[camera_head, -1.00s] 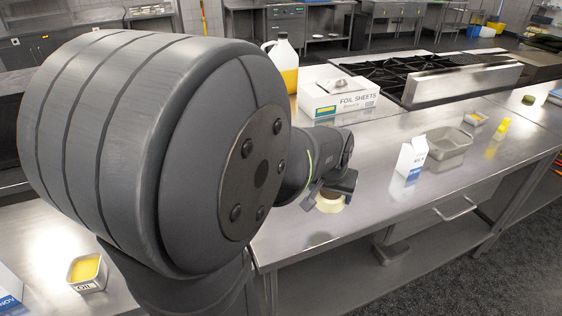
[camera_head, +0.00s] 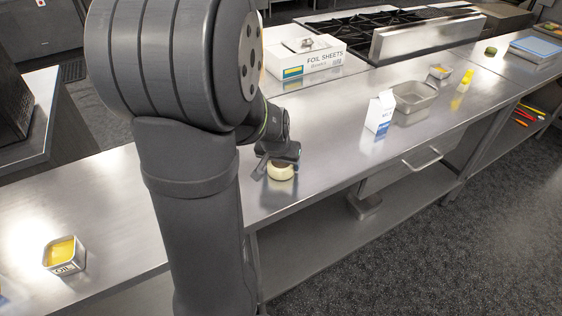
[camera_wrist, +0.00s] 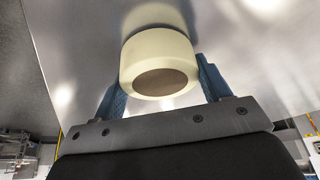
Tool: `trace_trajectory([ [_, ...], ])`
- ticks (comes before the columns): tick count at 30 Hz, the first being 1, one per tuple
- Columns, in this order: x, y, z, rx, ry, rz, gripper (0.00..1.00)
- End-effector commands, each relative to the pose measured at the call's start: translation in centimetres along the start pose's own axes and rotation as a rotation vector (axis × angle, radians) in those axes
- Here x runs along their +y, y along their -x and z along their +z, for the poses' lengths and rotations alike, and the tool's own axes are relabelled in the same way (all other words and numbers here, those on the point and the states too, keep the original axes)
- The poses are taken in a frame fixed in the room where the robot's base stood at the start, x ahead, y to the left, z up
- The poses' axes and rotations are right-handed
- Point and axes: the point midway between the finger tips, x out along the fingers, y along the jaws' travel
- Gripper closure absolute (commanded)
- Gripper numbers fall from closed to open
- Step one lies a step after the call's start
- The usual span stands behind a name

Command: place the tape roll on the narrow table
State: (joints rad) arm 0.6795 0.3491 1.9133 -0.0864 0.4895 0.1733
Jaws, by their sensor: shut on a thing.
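The tape roll (camera_head: 280,171) is pale cream and shows just under my gripper (camera_head: 281,157) at the front part of a long steel table (camera_head: 330,135). In the wrist view the tape roll (camera_wrist: 158,62) sits between the two blue fingers of my gripper (camera_wrist: 160,78), which is shut on it. Its brown, round end faces the wrist camera. A steel surface with a soft reflection of the roll lies beyond it. I cannot tell whether the roll touches the steel. No separate table can be clearly picked out as the narrow one.
A milk carton (camera_head: 379,112) and a grey tub (camera_head: 416,98) stand to the right of the roll. A foil sheets box (camera_head: 303,63) and a stove (camera_head: 385,28) are behind. An oil tin (camera_head: 64,256) stands at the left. Steel around the roll is clear.

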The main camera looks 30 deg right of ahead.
Motion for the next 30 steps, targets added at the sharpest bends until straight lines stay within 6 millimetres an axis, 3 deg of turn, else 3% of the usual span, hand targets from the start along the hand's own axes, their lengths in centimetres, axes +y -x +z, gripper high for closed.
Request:
trace_trajectory([
  [4, 0.0, -0.3, 0.1, -0.001, 0.000, 0.000, 0.54],
  [5, 0.0, -0.3, 0.1, 0.000, 0.000, 0.000, 0.26],
  [8, 0.0, -0.3, 0.1, 0.000, 0.000, 0.000, 0.08],
  [20, 0.0, 0.4, -0.1, 0.002, 0.000, 0.000, 0.08],
  [30, 0.0, 5.7, -0.1, 0.005, -0.001, -0.001, 0.08],
])
